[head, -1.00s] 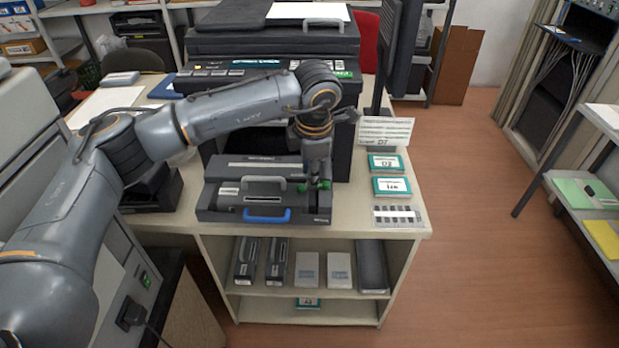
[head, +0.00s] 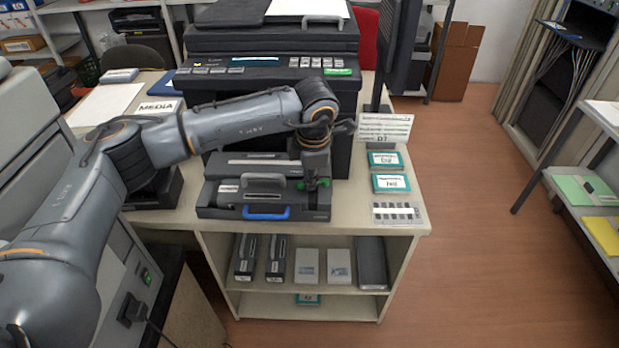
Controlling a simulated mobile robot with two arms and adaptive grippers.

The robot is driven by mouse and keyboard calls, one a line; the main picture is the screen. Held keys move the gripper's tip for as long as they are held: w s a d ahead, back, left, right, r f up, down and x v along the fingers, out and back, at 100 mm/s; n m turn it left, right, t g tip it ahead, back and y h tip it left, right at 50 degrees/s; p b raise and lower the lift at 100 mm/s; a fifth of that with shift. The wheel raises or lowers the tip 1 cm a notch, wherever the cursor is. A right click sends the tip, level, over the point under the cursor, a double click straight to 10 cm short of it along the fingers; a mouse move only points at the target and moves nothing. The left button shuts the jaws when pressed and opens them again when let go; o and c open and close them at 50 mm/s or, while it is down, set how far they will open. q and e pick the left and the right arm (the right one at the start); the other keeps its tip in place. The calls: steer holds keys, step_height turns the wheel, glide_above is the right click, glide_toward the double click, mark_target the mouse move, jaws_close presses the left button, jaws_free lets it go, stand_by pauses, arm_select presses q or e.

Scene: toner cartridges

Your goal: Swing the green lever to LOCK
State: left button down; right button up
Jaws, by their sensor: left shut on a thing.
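The green lever (head: 325,184) shows as small green bits at the right end of a dark cartridge unit (head: 222,208) on the table. My left gripper (head: 315,184) reaches down over the lever from above and is shut on it. The fingers hide most of the lever, so its exact angle and any LOCK mark cannot be read. The unit has a grey handle (head: 263,180) on top and a blue handle (head: 266,212) at its front. My right gripper is not in view.
A large dark printer (head: 270,45) stands close behind the unit. To the right lie teal-labelled boxes (head: 390,183), a sign card (head: 386,127) and a striped card (head: 397,212). The shelf below holds cartridges and boxes. The floor (head: 470,220) at right is clear.

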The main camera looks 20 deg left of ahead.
arm_select(q)
steer(key=shift+w+a+f+m+b, duration=0.25)
steer(key=shift+m+b, duration=0.35)
steer(key=shift+b, duration=0.2)
steer(key=shift+w+a+r+m+b, duration=0.15)
steer(key=shift+m+b, duration=0.4)
steer(key=shift+m, duration=0.25)
steer(key=c, duration=1.5)
jaws_free()
steer(key=shift+o, duration=0.2)
steer(key=shift+a, duration=0.1)
steer(key=shift+r, duration=0.1)
steer(key=shift+r, duration=0.1)
step_height(320, 180, up, 12)
steer(key=s, duration=0.2)
steer(key=shift+s+d+f, duration=0.15)
steer(key=shift+d+f, duration=0.1)
steer(key=shift+d, duration=0.05)
